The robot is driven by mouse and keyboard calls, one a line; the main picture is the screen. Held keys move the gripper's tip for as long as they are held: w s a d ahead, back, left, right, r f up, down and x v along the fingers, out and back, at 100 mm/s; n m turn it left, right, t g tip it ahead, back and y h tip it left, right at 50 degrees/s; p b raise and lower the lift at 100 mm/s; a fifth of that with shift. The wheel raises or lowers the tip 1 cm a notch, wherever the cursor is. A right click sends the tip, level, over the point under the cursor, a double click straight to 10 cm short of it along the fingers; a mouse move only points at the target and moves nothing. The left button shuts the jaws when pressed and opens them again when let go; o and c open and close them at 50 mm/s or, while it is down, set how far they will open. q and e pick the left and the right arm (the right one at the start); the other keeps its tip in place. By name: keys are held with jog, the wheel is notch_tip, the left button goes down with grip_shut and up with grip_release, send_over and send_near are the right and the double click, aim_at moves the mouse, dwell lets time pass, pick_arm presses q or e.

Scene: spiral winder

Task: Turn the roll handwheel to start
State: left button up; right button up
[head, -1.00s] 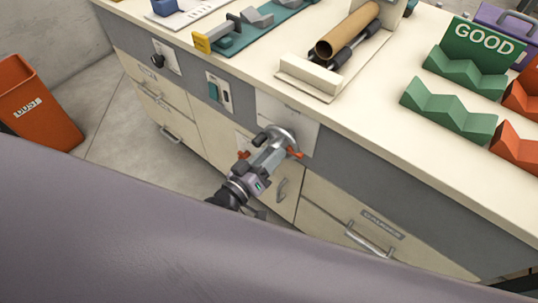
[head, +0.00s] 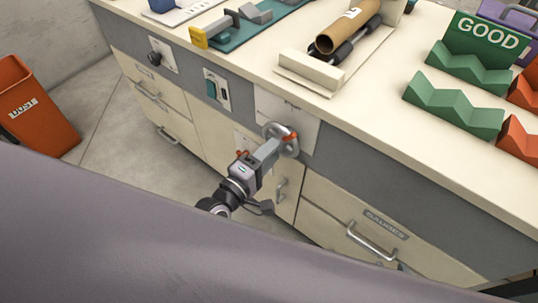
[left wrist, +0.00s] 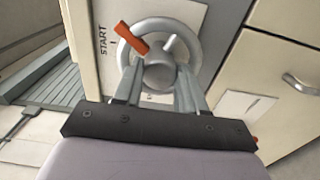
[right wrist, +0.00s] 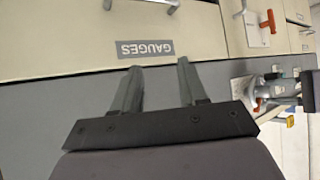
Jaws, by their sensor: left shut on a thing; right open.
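The roll handwheel (head: 287,139), a grey ring with a hub and an orange part, is on a pale plate on the front of the bench. In the left wrist view the handwheel (left wrist: 205,60) has the orange part (left wrist: 132,40) at upper left, beside the START label (left wrist: 103,42). My left gripper (head: 273,148) is shut on the handwheel, its fingers either side of the hub in the left wrist view (left wrist: 158,70). My right gripper (right wrist: 158,66) is open and empty in front of the GAUGES drawer (right wrist: 60,40).
A brown tube (head: 345,28) lies on dark rollers on the bench top. A green switch (head: 212,90) and a black knob (head: 154,57) are left of the handwheel. Drawer handles (head: 372,242) stick out below. Bare floor lies left, beside the orange DUST bin (head: 35,110).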

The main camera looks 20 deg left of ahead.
pick_arm(q)
jog(key=shift+r+n+b, duration=0.1)
jog(key=shift+n+b, duration=1.25)
jog(key=shift+n, duration=2.25)
pick_arm(e)
jog(key=shift+w+a+f, duration=0.2)
jog(key=shift+w+f, duration=0.1)
jog(key=shift+f, duration=0.4)
pick_arm(q)
jog(key=o, duration=1.1)
jog(key=shift+c, duration=0.2)
pick_arm(e)
jog(key=shift+f, duration=0.1)
pick_arm(q)
jog(key=v, duration=0.7)
pick_arm(e)
jog(key=shift+a+f, duration=0.1)
